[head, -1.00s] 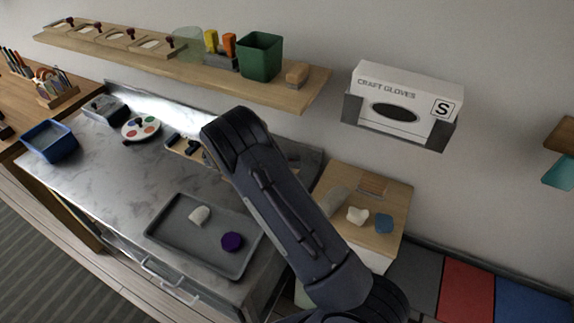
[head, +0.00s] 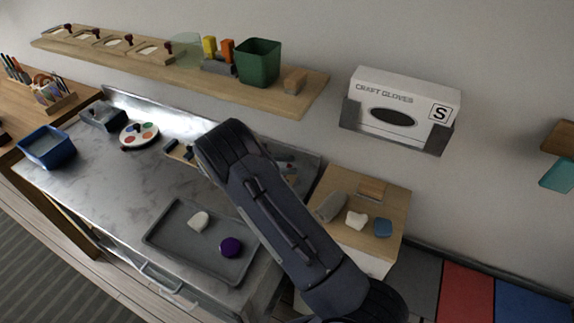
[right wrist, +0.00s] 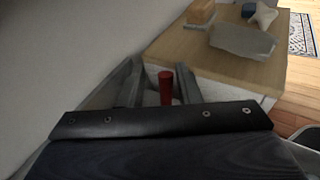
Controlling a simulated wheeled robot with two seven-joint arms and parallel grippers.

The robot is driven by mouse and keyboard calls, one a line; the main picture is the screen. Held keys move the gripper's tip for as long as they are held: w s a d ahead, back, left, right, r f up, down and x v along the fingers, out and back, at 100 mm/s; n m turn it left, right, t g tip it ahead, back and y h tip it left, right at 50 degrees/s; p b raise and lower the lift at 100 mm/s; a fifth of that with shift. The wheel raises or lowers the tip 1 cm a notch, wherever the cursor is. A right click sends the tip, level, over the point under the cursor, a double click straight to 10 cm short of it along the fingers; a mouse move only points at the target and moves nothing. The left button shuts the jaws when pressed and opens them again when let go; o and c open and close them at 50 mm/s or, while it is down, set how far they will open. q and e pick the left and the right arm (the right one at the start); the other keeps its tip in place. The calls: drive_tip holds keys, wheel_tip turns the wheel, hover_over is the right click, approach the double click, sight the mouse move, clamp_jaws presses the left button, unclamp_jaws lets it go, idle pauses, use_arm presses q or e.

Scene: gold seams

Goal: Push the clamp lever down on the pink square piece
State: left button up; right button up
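In the right wrist view my right gripper (right wrist: 161,82) has its two grey fingers apart. An upright red cylinder (right wrist: 166,88) shows between them, with a visible gap on each side. It may be the clamp lever's grip, but I cannot be sure. In the head view my right arm reaches over the steel bench and hides its own fingers. Small red and dark parts (head: 289,170) show just right of the arm at the bench's back. I cannot make out the pink square piece. My left gripper is in neither view.
The steel bench (head: 100,165) holds a grey tray (head: 160,240) with a white lump (head: 199,221) and a purple disc (head: 231,246). A wooden side table (head: 385,197) stands at the right. A wall shelf (head: 175,76) and a glove box (head: 404,100) are behind.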

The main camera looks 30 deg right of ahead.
drive_tip(key=shift+s+d, duration=0.1)
drive_tip(key=b+v, duration=0.2)
drive_tip(key=v, duration=0.5)
drive_tip(key=shift+w+a, duration=0.2)
drive_tip(key=shift+a, duration=0.15)
drive_tip(key=shift+s, duration=0.1)
